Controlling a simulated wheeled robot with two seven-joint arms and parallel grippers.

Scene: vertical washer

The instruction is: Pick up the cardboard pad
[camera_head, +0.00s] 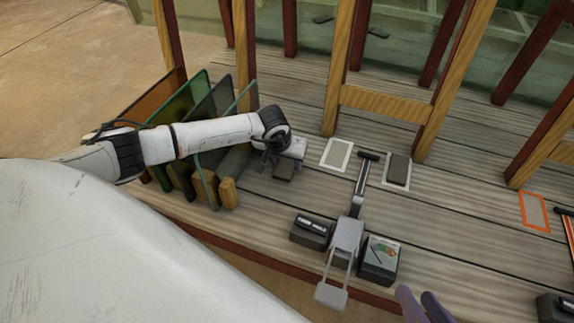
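A small dark brown pad (284,170), which looks like the cardboard pad, is at the fingers of my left gripper (275,161), above or on the grey plank table. My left arm reaches in from the left, and the dark fingers are too small to tell whether they are open or closed on the pad. A similar dark pad (398,170) lies in a white-outlined spot to the right. I cannot tell for sure which is cardboard. My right gripper is not clearly visible.
An empty white-outlined spot (336,155) lies right of my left gripper. Upright panels in a rack (205,140) stand close beneath and behind my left arm. A long grey tool (345,243) lies between two small dark boxes (312,231) (380,259). An orange-outlined spot (535,211) is at right.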

